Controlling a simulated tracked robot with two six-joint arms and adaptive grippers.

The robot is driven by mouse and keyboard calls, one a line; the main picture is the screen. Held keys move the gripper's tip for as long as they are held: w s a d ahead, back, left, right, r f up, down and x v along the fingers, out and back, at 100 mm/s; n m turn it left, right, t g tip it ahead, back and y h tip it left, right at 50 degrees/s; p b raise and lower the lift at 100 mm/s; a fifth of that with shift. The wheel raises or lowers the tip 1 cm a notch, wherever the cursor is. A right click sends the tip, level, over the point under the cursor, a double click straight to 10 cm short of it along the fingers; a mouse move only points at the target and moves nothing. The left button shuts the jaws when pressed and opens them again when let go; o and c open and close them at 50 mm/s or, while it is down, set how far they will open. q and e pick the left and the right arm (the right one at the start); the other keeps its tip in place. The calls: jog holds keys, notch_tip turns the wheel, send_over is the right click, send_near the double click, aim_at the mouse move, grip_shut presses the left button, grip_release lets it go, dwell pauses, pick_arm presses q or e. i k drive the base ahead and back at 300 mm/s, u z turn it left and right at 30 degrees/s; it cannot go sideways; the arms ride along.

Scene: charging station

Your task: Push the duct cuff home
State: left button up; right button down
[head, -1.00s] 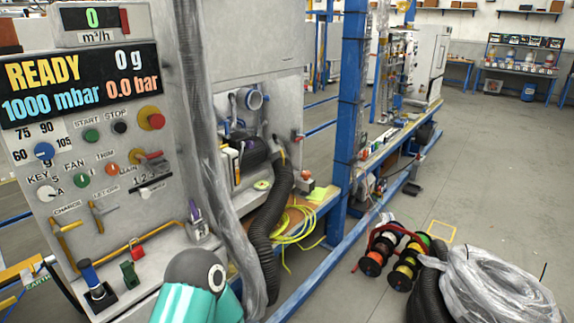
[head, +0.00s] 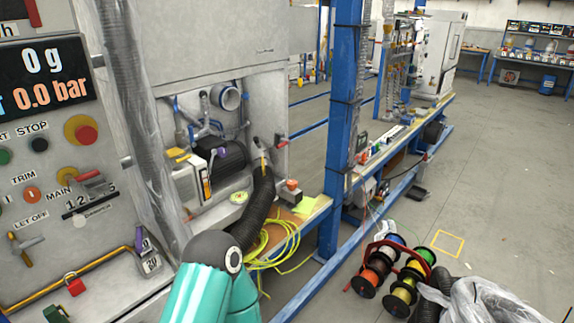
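A black corrugated duct (head: 259,197) rises from the yellow hose coils to the open bay of the machine. Its upper end, near a small grey fitting with a yellow mark (head: 262,154), is too small to tell whether a cuff is seated. A round pale port (head: 229,98) with a ring rim is higher in the bay, apart from the duct's end. A teal arm link of mine with a dark joint covers the bottom middle and hides the duct's lower part. Neither of my grippers shows.
A control panel with a numeric display (head: 45,79) fills the left. A grey plastic-wrapped vertical pipe (head: 135,120) stands before the machine. A blue post (head: 340,130) is right of the bay.

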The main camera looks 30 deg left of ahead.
aim_at(263, 164)
jog(key=z, duration=0.05)
jog(key=i, duration=1.6)
jog(key=u, duration=2.8)
jog(key=i, duration=0.55)
jog(key=z, duration=0.4)
jog(key=k, duration=0.55)
jog(key=u, duration=0.15)
